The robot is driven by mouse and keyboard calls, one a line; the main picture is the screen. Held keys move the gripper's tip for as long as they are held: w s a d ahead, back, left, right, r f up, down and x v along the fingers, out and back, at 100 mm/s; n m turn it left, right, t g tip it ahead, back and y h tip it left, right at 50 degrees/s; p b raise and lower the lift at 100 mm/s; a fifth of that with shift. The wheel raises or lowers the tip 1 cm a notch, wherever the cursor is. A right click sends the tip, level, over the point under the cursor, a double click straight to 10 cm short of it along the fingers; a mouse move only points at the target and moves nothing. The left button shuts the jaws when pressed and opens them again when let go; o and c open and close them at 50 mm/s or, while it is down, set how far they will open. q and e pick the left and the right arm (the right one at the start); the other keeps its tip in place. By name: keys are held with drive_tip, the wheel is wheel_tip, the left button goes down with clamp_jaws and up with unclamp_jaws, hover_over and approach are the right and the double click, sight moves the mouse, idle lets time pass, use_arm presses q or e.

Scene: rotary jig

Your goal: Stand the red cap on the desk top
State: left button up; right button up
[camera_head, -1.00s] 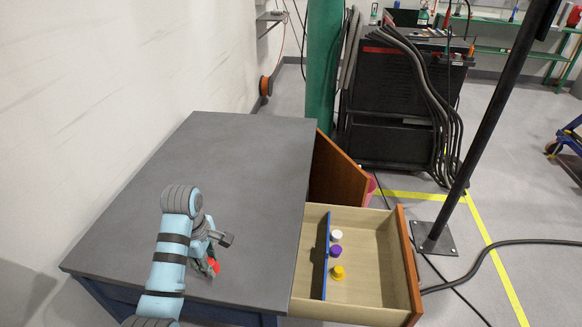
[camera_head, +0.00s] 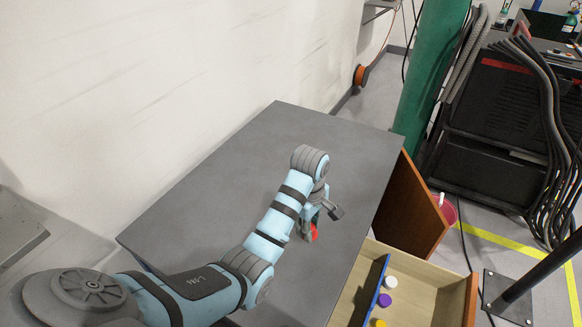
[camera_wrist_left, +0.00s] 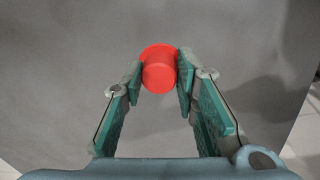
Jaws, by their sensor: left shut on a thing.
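The red cap (camera_wrist_left: 159,70) is between the fingertips of my left gripper (camera_wrist_left: 158,85) in the left wrist view. Both fingers touch its sides; a wider round rim shows behind its narrower body. In the head view the cap (camera_head: 314,234) is a small red patch at the fingertips of my left gripper (camera_head: 311,232), over the right part of the grey desk top (camera_head: 240,190). I cannot tell whether the cap touches the desk top. My right gripper is not in view.
An open drawer (camera_head: 425,290) at lower right holds a white cap (camera_head: 390,282), a purple cap (camera_head: 385,300) and a yellow cap (camera_head: 379,323) beside a blue divider (camera_head: 372,290). A brown door (camera_head: 412,210) stands open behind it. The desk top is otherwise clear.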

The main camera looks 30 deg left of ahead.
use_arm(q)
wheel_tip(320, 180, up, 13)
drive_tip(key=s+p, duration=0.2)
drive_tip(key=p, duration=0.6)
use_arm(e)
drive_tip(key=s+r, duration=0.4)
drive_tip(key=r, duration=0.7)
use_arm(q)
drive_tip(key=f+b, duration=0.2)
drive_tip(key=f, duration=0.1)
drive_tip(key=f+b, duration=0.2)
drive_tip(key=shift+w, duration=0.25)
drive_tip(key=f, duration=0.3)
drive_tip(key=f+b, duration=0.1)
drive_tip(key=f, duration=0.2)
drive_tip(key=w+f, duration=0.1)
drive_tip(key=f, duration=0.2)
drive_tip(key=shift+f+b, duration=0.3)
drive_tip(key=shift+b, duration=0.05)
drive_tip(key=f, duration=0.2)
drive_tip(key=f+b, duration=0.2)
drive_tip(key=f, duration=0.1)
drive_tip(key=shift+s+f, duration=0.3)
drive_tip(key=shift+f, duration=0.3)
drive_tip(key=shift+w, duration=0.15)
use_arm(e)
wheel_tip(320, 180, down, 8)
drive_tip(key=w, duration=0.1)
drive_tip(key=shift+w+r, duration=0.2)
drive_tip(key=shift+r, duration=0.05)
